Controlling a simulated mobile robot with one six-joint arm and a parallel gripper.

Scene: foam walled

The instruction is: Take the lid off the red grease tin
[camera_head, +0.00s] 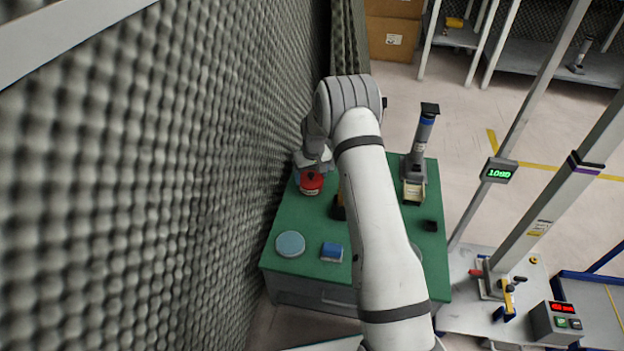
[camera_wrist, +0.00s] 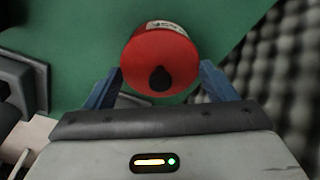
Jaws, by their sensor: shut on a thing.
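The red grease tin (camera_head: 311,186) stands on the green table top near the foam wall, with a white label on its side. In the wrist view its round red lid (camera_wrist: 145,62) shows from above, with a black knob, and part of the white label shows beyond it. My gripper (camera_wrist: 161,72) has its blue fingers on either side of the lid and is shut on it. The lid looks seated on the tin. In the head view my wrist partly hides the gripper above the tin.
The green table (camera_head: 275,262) also bears a pale blue disc (camera_head: 290,244), a blue block-like item (camera_head: 331,252) and a grey upright device (camera_head: 418,160). The grey foam wall (camera_head: 190,170) rises close on the left. My arm hides part of the table's middle.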

